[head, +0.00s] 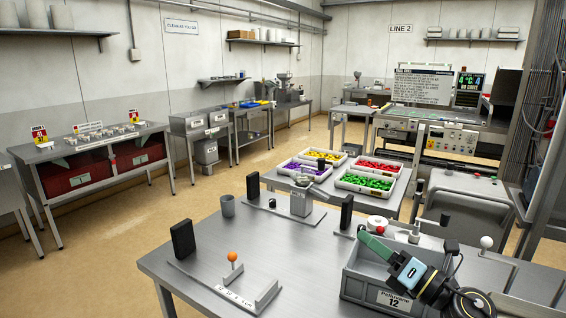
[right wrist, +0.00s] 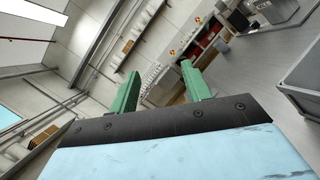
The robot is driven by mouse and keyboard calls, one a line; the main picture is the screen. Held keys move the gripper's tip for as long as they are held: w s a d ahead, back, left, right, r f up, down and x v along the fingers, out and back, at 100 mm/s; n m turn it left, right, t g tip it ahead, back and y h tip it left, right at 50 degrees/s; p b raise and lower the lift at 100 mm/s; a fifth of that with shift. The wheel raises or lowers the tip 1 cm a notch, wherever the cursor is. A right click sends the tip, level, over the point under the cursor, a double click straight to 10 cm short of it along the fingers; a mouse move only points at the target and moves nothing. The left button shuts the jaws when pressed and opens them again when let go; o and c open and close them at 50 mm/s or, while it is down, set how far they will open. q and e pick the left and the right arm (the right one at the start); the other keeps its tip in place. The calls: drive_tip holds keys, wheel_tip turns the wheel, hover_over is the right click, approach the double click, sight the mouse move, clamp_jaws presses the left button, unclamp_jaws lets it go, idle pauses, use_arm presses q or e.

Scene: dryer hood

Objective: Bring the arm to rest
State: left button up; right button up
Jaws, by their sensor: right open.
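My right gripper (head: 374,245) is at the lower right of the head view, with green fingers and a light blue and black body. It is raised over the grey bin (head: 385,291) labelled 12, and its fingers point up and to the left. The right wrist view shows the two green fingers spread apart (right wrist: 162,86) with nothing between them. It faces the wall and ceiling at a tilt. I cannot tell the exact gap between gripper and bin. My left gripper is not in view.
The near table's left part is mostly clear.

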drive_tip(key=s+d+f+m+h, duration=0.5)
drive_tip(key=m+h, duration=0.3)
drive_tip(key=m, duration=0.5)
drive_tip(key=s+d+f+m+h, duration=0.45)
drive_tip(key=f+m+h, duration=0.3)
drive_tip(key=m, duration=0.65)
drive_tip(key=s+a+f+m+g+y, duration=0.15)
drive_tip(key=s+f+g, duration=0.25)
drive_tip(key=s, duration=0.4)
drive_tip(key=s+a+f+m+g, duration=0.2)
drive_tip(key=s+f+m+g, duration=0.15)
drive_tip(key=s, duration=0.45)
drive_tip(key=s+a+f+m+g, duration=0.2)
drive_tip(key=s+f+g, duration=0.25)
drive_tip(key=s, duration=0.35)
wheel_tip(320, 180, down, 29)
drive_tip(key=s+g+b, duration=0.1)
drive_tip(key=b, duration=0.4)
use_arm(q)
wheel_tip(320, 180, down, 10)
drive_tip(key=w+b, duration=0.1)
drive_tip(key=b, duration=0.4)
use_arm(e)
drive_tip(key=s+d+f+g, duration=0.1)
drive_tip(key=s+d+f, duration=0.1)
drive_tip(key=s+f, duration=1.4)
wheel_tip(320, 180, down, 4)
drive_tip(key=shift+d+r, duration=0.15)
drive_tip(key=shift+d, duration=0.15)
